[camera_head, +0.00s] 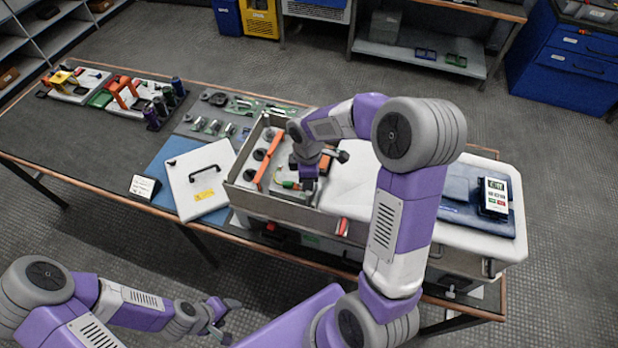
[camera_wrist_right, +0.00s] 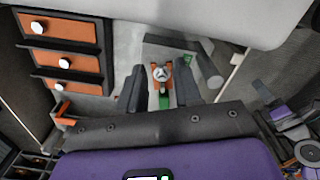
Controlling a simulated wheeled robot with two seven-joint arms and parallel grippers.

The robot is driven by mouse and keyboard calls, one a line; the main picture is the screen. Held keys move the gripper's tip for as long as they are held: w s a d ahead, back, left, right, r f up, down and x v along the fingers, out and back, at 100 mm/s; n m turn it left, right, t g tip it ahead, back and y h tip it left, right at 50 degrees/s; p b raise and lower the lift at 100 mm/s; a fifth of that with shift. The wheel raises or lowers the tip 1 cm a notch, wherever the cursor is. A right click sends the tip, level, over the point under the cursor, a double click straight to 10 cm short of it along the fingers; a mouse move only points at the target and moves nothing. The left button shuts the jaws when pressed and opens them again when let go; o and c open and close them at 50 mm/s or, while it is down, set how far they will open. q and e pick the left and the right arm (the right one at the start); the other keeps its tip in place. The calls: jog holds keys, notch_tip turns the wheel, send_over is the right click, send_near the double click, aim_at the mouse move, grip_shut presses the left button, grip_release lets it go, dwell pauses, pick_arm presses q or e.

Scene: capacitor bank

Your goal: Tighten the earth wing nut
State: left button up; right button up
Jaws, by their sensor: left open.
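The small silver wing nut (camera_wrist_right: 160,74) shows in the right wrist view, with orange pieces on both sides and a green piece below it. It lies between the dark fingers of my right gripper (camera_wrist_right: 160,88), with a gap on each side; contact is not visible. In the head view my right gripper (camera_head: 310,178) reaches down into the open grey box (camera_head: 240,196), near a green-yellow lead (camera_head: 290,185). The wing nut is hidden there by my gripper and arm. My left gripper (camera_head: 228,318) is open and empty, low in front of the bench.
A white cover with a black handle (camera_head: 205,190) lies left of the box. Tools lie on a grey mat (camera_head: 185,128) behind it. A meter (camera_head: 495,197) rests on the white case at right. Orange blocks with white knobs (camera_wrist_right: 62,65) stand beside my right gripper.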

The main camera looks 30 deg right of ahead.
jog(key=shift+d, duration=0.1)
jog(key=shift+r, duration=0.1)
notch_tip(320, 180, up, 7)
jog(key=shift+r+p, duration=0.2)
jog(key=shift+p, duration=0.2)
jog(key=shift+c, duration=0.3)
jog(key=shift+s+f+m+t+y+p, duration=0.1)
jog(key=shift+f+m+t+y+p, duration=0.15)
jog(key=shift+f+t+y+p, duration=0.6)
jog(key=shift+s+f+m+y+p, duration=0.1)
jog(key=shift+f+m+y+p, duration=0.2)
jog(key=shift+f+p, duration=1.05)
jog(key=shift+f+m+t+y+p, duration=0.15)
jog(key=shift+f+t+y+p, duration=0.4)
jog(key=shift+f, duration=1.2)
jog(key=shift+c, duration=0.5)
